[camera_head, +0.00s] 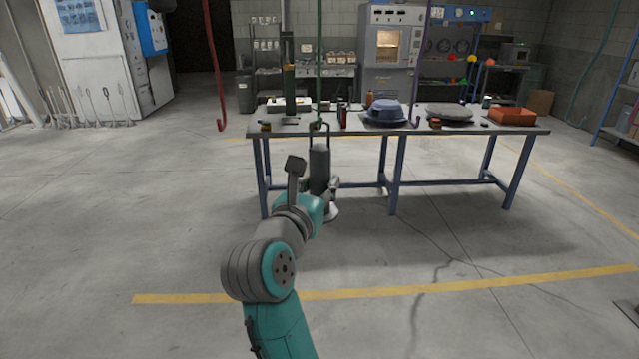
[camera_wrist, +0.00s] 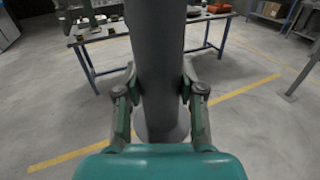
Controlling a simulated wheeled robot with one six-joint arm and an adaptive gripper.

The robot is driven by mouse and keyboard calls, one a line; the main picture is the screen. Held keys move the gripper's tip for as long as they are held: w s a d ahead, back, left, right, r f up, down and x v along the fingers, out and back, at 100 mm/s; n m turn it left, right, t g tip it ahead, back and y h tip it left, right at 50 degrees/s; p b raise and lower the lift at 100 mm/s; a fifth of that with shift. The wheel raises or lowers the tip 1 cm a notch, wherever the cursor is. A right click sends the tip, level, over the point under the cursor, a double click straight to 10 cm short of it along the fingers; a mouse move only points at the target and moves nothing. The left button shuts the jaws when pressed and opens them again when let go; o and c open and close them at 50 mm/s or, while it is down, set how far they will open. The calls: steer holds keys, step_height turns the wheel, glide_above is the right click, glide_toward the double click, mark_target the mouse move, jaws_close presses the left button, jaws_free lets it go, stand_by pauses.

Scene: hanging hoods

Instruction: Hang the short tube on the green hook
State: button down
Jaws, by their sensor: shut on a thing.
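The short tube (camera_head: 319,163) is a dark grey cylinder with a pale flared base, held upright in front of the workbench. In the wrist view the tube (camera_wrist: 155,45) fills the middle, its wide round base below. My gripper (camera_wrist: 159,82) is shut on the tube, one finger on each side. In the head view my gripper (camera_head: 322,187) is partly hidden behind my wrist. A dark loop shows at the tube's top. The green hook (camera_head: 319,60) hangs straight down above the tube, its lower end close to the loop; I cannot tell whether they touch.
A red hook (camera_head: 213,70) hangs to the left and a purple hook (camera_head: 420,75) to the right. The floor around is clear.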

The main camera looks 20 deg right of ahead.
steer(key=c, duration=0.6)
jaws_free()
steer(key=v, duration=1.2)
steer(key=s+d+f+n+t+h, duration=0.2)
steer(key=s+d+f+n+h, duration=0.25)
steer(key=s, duration=0.25)
steer(key=s+d+f+n+t+h, duration=0.1)
steer(key=s+d+f+n+h, duration=0.25)
steer(key=s+d+n, duration=0.3)
steer(key=s+a+f+n+y, duration=0.1)
steer(key=s+f+n+y, duration=0.5)
steer(key=n, duration=0.5)
steer(key=s+a+f+n+g+y, duration=0.1)
steer(key=s+a+f+n+y, duration=0.1)
steer(key=s+f+n+y, duration=0.5)
steer(key=s+a+f+n+y, duration=0.1)
steer(key=s+f+n+y, duration=0.5)
steer(key=s+f+n, duration=0.6)
steer(key=shift+s+a+n+g+y, duration=0.15)
steer(key=shift+a+n+g+y, duration=0.05)
steer(key=shift+n, duration=0.6)
steer(key=shift+s+a+n+g+y, duration=0.15)
steer(key=shift+n+g+y, duration=0.05)
steer(key=shift+n, duration=0.6)
